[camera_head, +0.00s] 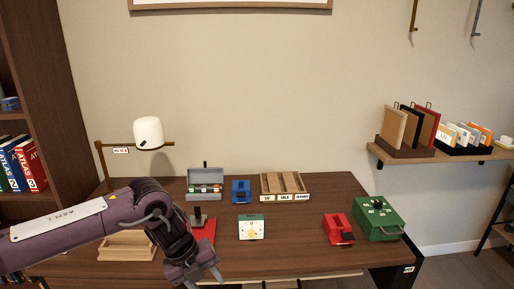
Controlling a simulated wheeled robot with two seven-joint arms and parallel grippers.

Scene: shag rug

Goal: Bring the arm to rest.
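My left arm (70,228), purple with a white label plate, comes in from the left and reaches over the front left of the dark wooden desk (295,235). It bends down at the wrist. My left gripper (198,275) is at the desk's front edge, pointing down and toward me. Its fingertips look spread apart, and I see nothing between them. The arm hides part of a red device (205,226) with a dark upright post and part of a light wooden tray (125,249). My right arm and gripper are not in view.
On the desk stand a grey case (205,180), a blue device (241,191), a labelled wooden sorter (285,185), a white-faced dial box (251,229), a red device (339,229) and a green box (378,217). A lamp (148,132) stands back left. Bare desk lies between the dial box and right red device.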

